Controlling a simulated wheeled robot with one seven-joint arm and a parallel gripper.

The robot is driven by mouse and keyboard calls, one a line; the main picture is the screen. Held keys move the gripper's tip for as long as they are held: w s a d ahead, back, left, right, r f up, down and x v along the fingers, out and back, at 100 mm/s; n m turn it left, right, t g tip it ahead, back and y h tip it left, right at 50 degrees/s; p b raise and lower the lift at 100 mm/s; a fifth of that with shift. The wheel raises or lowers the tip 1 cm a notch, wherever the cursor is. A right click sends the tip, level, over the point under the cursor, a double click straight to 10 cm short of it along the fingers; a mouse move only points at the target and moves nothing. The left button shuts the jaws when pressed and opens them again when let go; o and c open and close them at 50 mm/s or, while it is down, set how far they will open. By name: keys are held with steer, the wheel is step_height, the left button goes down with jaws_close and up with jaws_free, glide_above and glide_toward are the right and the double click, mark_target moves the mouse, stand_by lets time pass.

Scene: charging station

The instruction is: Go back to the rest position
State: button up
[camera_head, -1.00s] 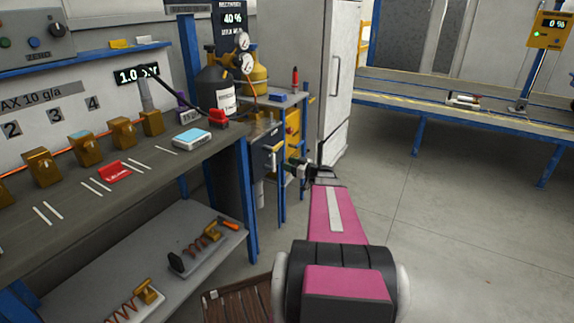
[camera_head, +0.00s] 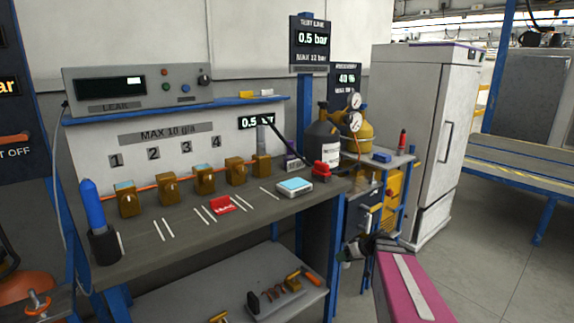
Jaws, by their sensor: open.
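My gripper (camera_head: 352,250) is at the end of my pink arm in the lower right of the head view. It is small and dark here, and its fingers point left beside the right end of the workbench (camera_head: 185,245). I see nothing held in it. It stands in front of the small blue-framed cart (camera_head: 398,160); whether it touches anything there I cannot tell.
Brass blocks (camera_head: 204,180), a red tag (camera_head: 223,204) and a white-blue device (camera_head: 295,187) stand on the bench. Gas cylinders (camera_head: 325,140) and a white cabinet (camera_head: 425,130) are behind. Open floor (camera_head: 480,270) lies to the right.

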steer(key=s+a+m+g+h, duration=0.3)
steer(key=s+h, duration=0.5)
steer(key=s, duration=0.4)
steer(key=shift+s+a+f+m+g+h, duration=0.15)
steer(key=shift+s+a+m+g+h, duration=0.2)
steer(key=shift+a+m, duration=0.55)
steer(key=shift+w+d, duration=0.2)
stand_by(0.9)
